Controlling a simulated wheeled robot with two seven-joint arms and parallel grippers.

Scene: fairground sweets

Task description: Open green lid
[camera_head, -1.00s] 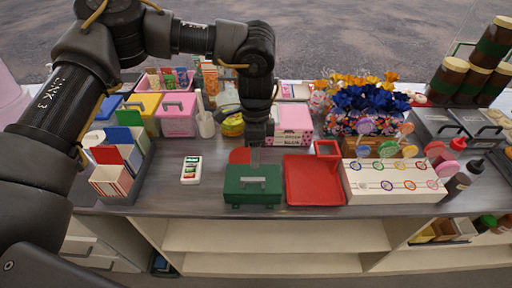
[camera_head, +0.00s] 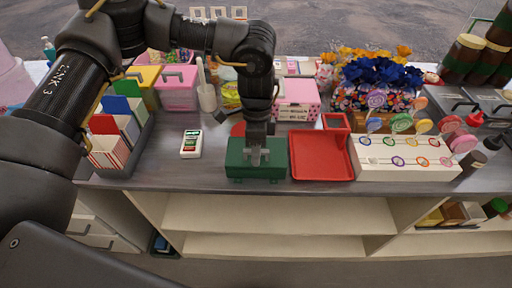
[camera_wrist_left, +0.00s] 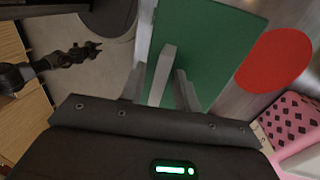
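The green box with its green lid (camera_head: 240,160) stands at the front edge of the counter, and the lid looks closed. In the left wrist view the green lid (camera_wrist_left: 215,45) fills the upper middle, with a grey bar handle (camera_wrist_left: 163,72) on it. My left gripper (camera_head: 264,151) is right over the lid, pointing down. In the left wrist view its two fingers (camera_wrist_left: 160,88) are apart, one on each side of the handle, with gaps showing. A dark arm end, apparently my right gripper (camera_wrist_left: 85,52), shows small over the floor; its fingers are unclear.
A red tray (camera_head: 322,158) stands close on the right of the green box. A red disc (camera_head: 238,129) lies behind it. A white card-like item (camera_head: 191,144) lies to the left. A white lollipop stand (camera_head: 405,160) and a pink box (camera_head: 297,100) are nearby.

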